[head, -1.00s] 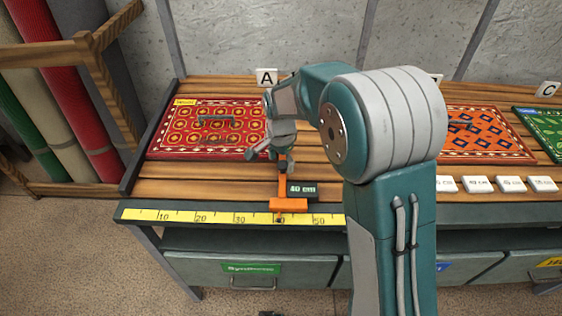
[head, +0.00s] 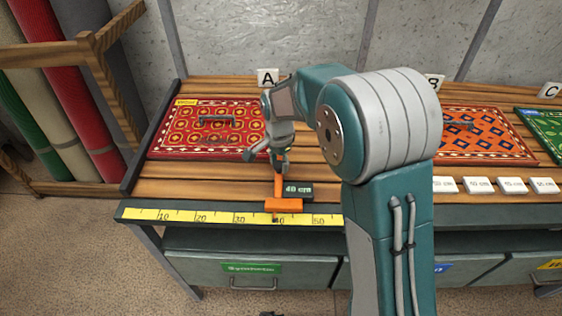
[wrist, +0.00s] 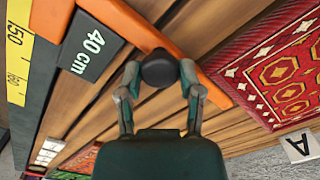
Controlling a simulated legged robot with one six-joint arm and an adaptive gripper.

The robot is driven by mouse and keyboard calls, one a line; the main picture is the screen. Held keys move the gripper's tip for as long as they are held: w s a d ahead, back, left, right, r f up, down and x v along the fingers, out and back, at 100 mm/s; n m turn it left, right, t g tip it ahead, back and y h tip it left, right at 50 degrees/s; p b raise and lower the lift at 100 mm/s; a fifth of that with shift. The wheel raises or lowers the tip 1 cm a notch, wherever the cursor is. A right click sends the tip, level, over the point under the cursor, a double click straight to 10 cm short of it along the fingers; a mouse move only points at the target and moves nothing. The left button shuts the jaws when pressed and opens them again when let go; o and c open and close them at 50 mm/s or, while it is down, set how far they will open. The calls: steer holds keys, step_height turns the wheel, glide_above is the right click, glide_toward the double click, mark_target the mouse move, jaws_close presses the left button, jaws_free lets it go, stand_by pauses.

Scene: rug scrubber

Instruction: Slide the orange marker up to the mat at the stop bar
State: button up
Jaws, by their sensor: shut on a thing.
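The orange marker (head: 283,205) sits on the table's front edge across the yellow ruler (head: 190,216), near the 40 mark. Its dark label (head: 298,189) reads 40 cm. My gripper (head: 279,162) is shut on the marker's dark knob (wrist: 160,69). The marker's orange arm (wrist: 135,25) runs under the knob toward the back. The red patterned mat (head: 185,151) lies left of the marker, beside the dark stop bar (head: 143,143) at the table's left end. In the wrist view a narrow strip of wood shows between the orange arm and the mat (wrist: 250,85).
An A sign (head: 267,78) stands behind the red mat. An orange-and-blue mat (head: 480,150) and a green mat (head: 545,125) lie to the right. Several white tiles (head: 478,185) line the front right. Rolled rugs in a wooden rack (head: 85,45) stand left.

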steer(key=o, duration=1)
steer(key=shift+a+f, duration=0.1)
steer(key=shift+c, duration=0.2)
step_height(320, 180, up, 12)
steer(key=shift+a, duration=0.1)
